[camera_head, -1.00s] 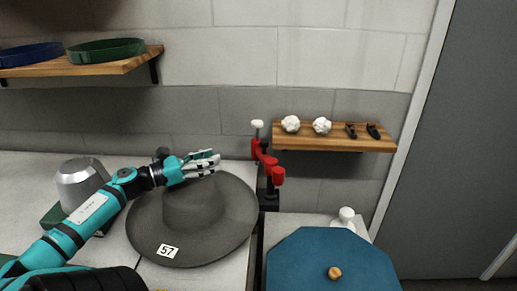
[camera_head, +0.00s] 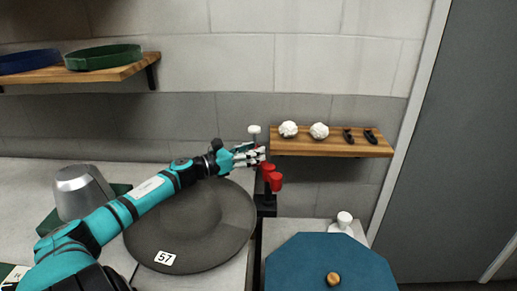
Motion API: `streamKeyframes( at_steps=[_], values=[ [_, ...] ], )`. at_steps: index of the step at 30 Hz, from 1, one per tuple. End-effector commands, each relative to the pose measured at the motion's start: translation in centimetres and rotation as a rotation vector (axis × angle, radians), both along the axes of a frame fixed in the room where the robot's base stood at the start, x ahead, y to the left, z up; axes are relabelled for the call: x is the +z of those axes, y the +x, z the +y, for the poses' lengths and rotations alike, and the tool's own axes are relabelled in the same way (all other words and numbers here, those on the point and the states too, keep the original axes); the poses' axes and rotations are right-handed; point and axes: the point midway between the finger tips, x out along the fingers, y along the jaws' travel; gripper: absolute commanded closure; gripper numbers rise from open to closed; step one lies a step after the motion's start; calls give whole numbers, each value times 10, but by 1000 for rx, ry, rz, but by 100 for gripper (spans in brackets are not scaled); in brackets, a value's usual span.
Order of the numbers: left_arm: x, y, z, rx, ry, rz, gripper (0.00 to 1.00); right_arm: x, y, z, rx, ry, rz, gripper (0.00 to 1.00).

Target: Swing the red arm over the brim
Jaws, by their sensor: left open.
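The red arm (camera_head: 274,181) sits on a dark post at the right edge of the light worktop, with a white knob (camera_head: 254,130) above it. My left gripper (camera_head: 262,155) is open, with its fingers at the red arm and hiding part of it. I cannot tell whether they touch. The grey hat (camera_head: 225,240) lies on the worktop, its wide brim left of the post, with a white tag marked 57. My left arm crosses over the hat's back-left part. My right gripper is not in view.
A wooden shelf (camera_head: 330,148) on the wall holds white crumpled balls and dark small items. A blue octagonal top (camera_head: 320,258) stands front right. A silver dome-shaped object (camera_head: 82,192) is at left. A higher shelf (camera_head: 120,72) holds blue and green bands.

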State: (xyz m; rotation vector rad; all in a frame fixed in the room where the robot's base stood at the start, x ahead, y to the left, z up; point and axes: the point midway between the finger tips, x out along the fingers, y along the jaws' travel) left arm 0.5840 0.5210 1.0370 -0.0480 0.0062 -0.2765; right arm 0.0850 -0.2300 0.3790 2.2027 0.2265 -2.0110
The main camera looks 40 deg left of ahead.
Motion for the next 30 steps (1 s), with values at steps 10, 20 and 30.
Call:
streamKeyframes(
  at_steps=[10, 20, 30],
  values=[
    [0, 21, -6, 0, 0, 0, 52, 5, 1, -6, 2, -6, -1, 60],
    [-1, 22, -7, -1, -1, 1, 59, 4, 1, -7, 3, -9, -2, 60],
    [-1, 22, -7, -1, -1, 0, 100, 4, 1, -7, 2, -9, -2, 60]
  ],
)
